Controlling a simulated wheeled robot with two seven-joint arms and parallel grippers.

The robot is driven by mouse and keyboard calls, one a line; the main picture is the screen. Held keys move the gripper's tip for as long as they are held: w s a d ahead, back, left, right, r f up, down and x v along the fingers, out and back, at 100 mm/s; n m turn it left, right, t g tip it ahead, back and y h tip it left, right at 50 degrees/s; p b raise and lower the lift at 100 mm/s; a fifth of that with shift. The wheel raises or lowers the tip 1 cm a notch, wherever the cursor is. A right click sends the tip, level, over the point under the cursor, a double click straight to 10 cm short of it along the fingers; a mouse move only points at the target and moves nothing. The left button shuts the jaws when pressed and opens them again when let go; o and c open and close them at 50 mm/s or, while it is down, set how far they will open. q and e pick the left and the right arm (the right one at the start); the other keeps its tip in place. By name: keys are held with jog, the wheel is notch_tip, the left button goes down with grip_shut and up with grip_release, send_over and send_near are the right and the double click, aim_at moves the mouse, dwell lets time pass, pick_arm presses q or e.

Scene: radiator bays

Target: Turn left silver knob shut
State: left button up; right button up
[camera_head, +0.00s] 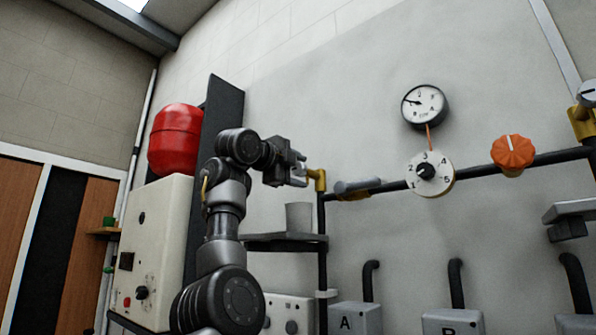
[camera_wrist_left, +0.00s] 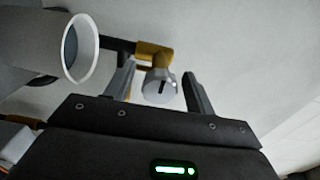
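The left silver knob (camera_wrist_left: 160,91) sits on a brass valve body (camera_wrist_left: 153,54) in the left wrist view. A short dark mark shows on its face. My left gripper (camera_wrist_left: 158,84) has one finger on each side of the knob, with a visible gap to each. In the head view my left gripper (camera_head: 299,167) is at the brass valve (camera_head: 318,178) at the left end of the pipe, and it largely hides the knob there. My right gripper is not in view.
A grey cup (camera_head: 299,217) stands on a dark shelf (camera_head: 285,243) just below the gripper. A red tank (camera_head: 175,140) is at left.

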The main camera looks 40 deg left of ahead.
pick_arm(q)
jog(key=shift+s+b, duration=0.25)
jog(key=shift+b, duration=0.05)
jog(key=s+b, duration=0.5)
jog(key=s, duration=0.5)
jog(key=shift+s, duration=0.15)
jog(key=shift+d, duration=0.1)
